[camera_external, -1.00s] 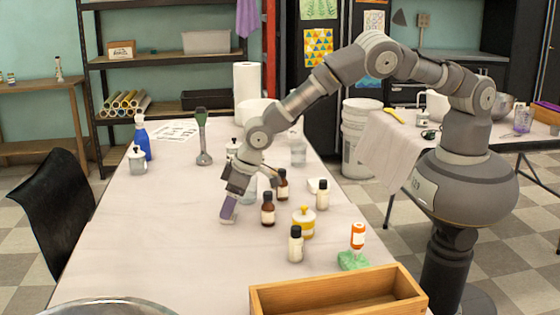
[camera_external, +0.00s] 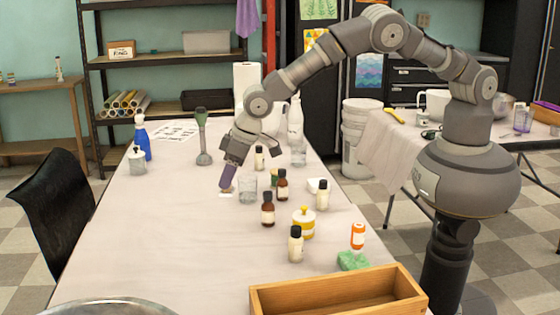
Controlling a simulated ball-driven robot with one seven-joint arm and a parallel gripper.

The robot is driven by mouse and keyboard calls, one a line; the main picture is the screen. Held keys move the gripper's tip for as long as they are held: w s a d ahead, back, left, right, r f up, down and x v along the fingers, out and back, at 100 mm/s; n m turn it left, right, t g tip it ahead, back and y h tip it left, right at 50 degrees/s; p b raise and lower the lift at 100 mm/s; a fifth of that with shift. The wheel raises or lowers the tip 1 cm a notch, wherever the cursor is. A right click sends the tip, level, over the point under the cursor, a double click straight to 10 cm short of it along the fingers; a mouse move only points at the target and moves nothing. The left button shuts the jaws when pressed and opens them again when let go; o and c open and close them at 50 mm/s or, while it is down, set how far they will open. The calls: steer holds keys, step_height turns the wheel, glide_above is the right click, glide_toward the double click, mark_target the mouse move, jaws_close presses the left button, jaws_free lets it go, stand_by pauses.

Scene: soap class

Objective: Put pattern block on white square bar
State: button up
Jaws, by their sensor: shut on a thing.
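My gripper (camera_external: 233,163) is shut on a purple block (camera_external: 228,177), which I take to be the pattern block. The block is held tilted, its lower end pointing down toward the table. A small flat white piece (camera_external: 226,194), likely the white square bar, lies on the table just below it. I cannot tell whether the block touches it. The block's pattern is too small to make out, and its upper end is hidden by the fingers.
A clear glass (camera_external: 248,190) stands just right of the block. Several bottles, one of them brown (camera_external: 268,210), and a yellow-banded jar (camera_external: 304,222) stand further right. The table's left front is clear.

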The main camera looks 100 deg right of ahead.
step_height(320, 180, up, 2)
steer(key=shift+r, duration=0.1)
steer(key=s+d+f+m+g+h+p, duration=0.1)
steer(key=s+d+m+p, duration=0.3)
steer(key=s, duration=1)
steer(key=s+d+f+m+g+h, duration=0.1)
steer(key=s+d+m+g, duration=0.35)
steer(key=s, duration=1.05)
steer(key=s+d+m+t+h+p, duration=0.15)
steer(key=s+m, duration=0.55)
steer(key=s, duration=0.7)
steer(key=b, duration=0.2)
glide_toward(317, 179)
steer(key=shift+w+d+f, duration=0.15)
steer(key=shift+w+d, duration=0.1)
steer(key=shift+d, duration=0.5)
step_height(317, 179, down, 4)
steer(key=shift+r+b, duration=0.2)
steer(key=shift+b, duration=0.7)
steer(key=shift+s+r, duration=0.1)
steer(key=shift+r, duration=0.05)
steer(key=o, duration=1)
